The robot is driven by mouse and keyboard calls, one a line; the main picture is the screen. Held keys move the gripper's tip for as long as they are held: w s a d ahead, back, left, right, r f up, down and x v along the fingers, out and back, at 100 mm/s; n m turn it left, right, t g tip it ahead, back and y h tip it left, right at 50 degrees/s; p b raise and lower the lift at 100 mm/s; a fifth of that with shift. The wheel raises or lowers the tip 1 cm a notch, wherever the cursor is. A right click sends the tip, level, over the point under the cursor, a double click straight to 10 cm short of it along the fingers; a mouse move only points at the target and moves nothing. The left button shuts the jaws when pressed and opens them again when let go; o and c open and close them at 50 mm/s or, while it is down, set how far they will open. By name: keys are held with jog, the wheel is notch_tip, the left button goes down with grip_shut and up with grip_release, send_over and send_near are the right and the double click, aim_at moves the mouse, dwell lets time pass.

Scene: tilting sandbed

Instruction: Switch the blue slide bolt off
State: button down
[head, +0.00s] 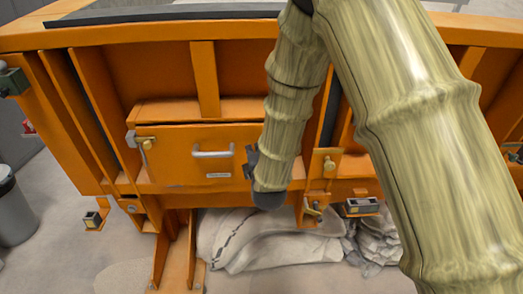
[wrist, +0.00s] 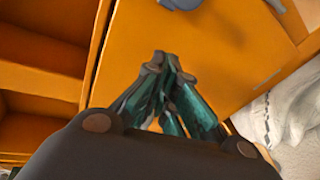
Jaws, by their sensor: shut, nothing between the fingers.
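I cannot make out a blue slide bolt for certain in either view. My gripper (wrist: 165,62) shows in the wrist view with its teal fingers closed together and empty. It is in front of the orange door panel (wrist: 225,45); I cannot tell whether the fingertips touch it. In the head view my arm hides most of the gripper and the right part of the orange door (head: 180,170). A brass latch (head: 147,146) is at the door's left edge. Another brass fitting (head: 329,165) is right of my arm, with a small catch (head: 313,208) below it.
A grey bar handle (head: 212,153) is on the door, with a small plate below it. Pale sacks (head: 265,240) lie under the orange frame. A small dark box (head: 362,206) sits low on the right.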

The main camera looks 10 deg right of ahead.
jog(key=s+b, duration=0.2)
jog(key=s, duration=0.8)
jog(key=shift+d+r+b, duration=0.25)
jog(key=shift+r+b, duration=0.1)
jog(key=shift+b, duration=0.05)
jog(key=s+d+f+m+g, duration=0.2)
jog(key=s+f+m+g, duration=0.15)
jog(key=f, duration=0.65)
jog(key=s+d+f+m+g+h, duration=0.1)
jog(key=s+d+f+m+g, duration=0.15)
jog(key=s+f, duration=0.45)
jog(key=s+d+f+m+g, duration=0.2)
jog(key=d+f+m, duration=0.15)
jog(key=f, duration=0.85)
jog(key=s+d+f+m+g, duration=0.2)
jog(key=s+f, duration=0.4)
jog(key=s, duration=0.3)
jog(key=s+d+f+m+g, duration=0.1)
jog(key=s+f+m+g, duration=0.3)
jog(key=s, duration=0.6)
jog(key=s+d+f+m+g, duration=0.2)
jog(key=s+f+m+g, duration=0.1)
jog(key=s+f+m, duration=0.3)
jog(key=s+f, duration=0.2)
jog(key=s, duration=0.1)
jog(key=shift+s+d, duration=0.3)
jog(key=shift+s, duration=0.1)
